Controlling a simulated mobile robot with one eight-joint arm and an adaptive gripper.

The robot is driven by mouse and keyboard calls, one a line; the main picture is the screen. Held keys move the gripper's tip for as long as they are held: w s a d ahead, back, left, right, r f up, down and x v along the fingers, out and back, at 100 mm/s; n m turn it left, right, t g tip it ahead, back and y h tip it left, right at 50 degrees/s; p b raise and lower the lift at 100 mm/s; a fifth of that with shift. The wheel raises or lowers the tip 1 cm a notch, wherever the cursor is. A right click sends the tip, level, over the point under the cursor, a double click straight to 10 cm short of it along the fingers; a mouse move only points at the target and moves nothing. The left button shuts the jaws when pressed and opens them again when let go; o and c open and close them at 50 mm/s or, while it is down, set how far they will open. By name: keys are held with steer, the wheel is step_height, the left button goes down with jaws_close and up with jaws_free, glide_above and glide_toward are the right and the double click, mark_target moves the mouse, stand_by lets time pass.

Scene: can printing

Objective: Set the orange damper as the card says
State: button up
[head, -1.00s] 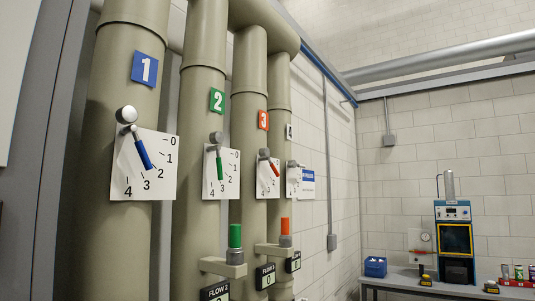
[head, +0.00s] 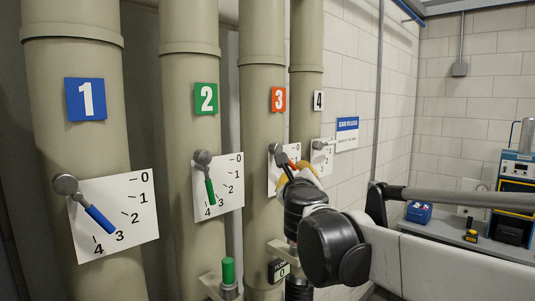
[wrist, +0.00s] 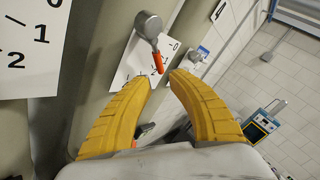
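The orange damper is number 3, marked by an orange-red plate (head: 278,99) on its pipe. Its grey pivot knob and orange-red handle (head: 289,169) sit on a white dial card; the handle slants down and right. In the wrist view the orange handle (wrist: 157,61) hangs from the grey lever, its tip by the gap between my fingertips. My gripper (wrist: 163,78) has its yellow fingers apart; I cannot tell whether they touch the handle. No readable instruction card shows.
Blue damper 1 (head: 99,219) and green damper 2 (head: 210,191) are to the left; damper 4 (head: 320,145) is close on the right. Below, a green-topped post (head: 228,270) and a flow display (head: 279,270) stand out from the pipes. A bench with machines is far right.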

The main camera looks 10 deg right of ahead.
mark_target(292, 165)
steer(key=w, duration=0.3)
steer(key=w+d+p, duration=0.1)
steer(key=w, duration=0.2)
steer(key=w+p, duration=0.1)
steer(key=w, duration=0.2)
steer(key=shift+w+d+f, duration=0.1)
steer(key=shift+w+d, duration=0.2)
steer(key=shift+w, duration=0.1)
steer(key=shift+s, duration=0.1)
jaws_close()
